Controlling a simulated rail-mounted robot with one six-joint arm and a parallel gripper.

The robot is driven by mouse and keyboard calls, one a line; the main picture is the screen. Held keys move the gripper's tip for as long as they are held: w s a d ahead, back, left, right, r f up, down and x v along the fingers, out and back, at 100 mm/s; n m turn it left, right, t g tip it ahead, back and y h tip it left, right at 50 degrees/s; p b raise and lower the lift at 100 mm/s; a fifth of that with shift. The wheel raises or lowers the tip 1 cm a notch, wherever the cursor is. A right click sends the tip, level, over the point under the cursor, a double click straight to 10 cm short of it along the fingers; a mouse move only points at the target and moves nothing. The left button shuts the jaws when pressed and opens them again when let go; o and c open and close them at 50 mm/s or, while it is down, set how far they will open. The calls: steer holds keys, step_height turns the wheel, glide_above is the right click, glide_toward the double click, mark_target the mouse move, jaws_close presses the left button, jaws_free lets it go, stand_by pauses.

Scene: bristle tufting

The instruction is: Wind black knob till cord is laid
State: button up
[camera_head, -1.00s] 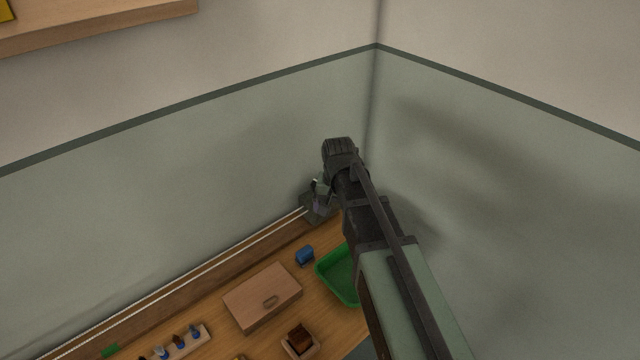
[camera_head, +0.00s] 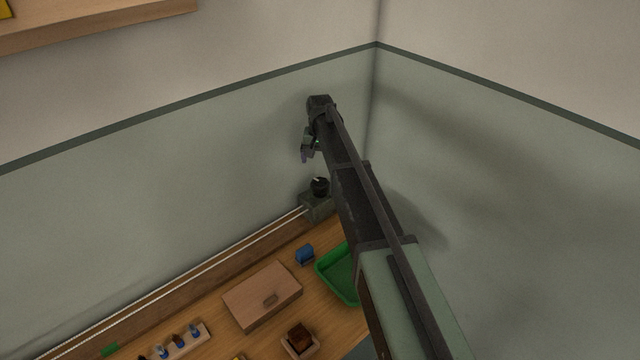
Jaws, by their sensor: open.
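The black knob (camera_head: 320,186) sits on top of a dark grey box (camera_head: 316,206) at the back of the bench, near the room corner. A small light mark shows on the knob's top. The pale cord (camera_head: 207,265) runs along the back of the bench from the lower left up to the box. My gripper (camera_head: 306,156) is open and empty, above the knob and slightly left of it, apart from it. Part of the box's right side is hidden behind my arm.
A rack with several small tools (camera_head: 180,343) is at lower left. A shelf (camera_head: 100,25) hangs at upper left.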

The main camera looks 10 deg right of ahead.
mark_target(320, 182)
steer(key=shift+f, duration=0.2)
step_height(320, 182, down, 11)
steer(key=b, duration=1.1)
steer(key=shift+r, duration=0.3)
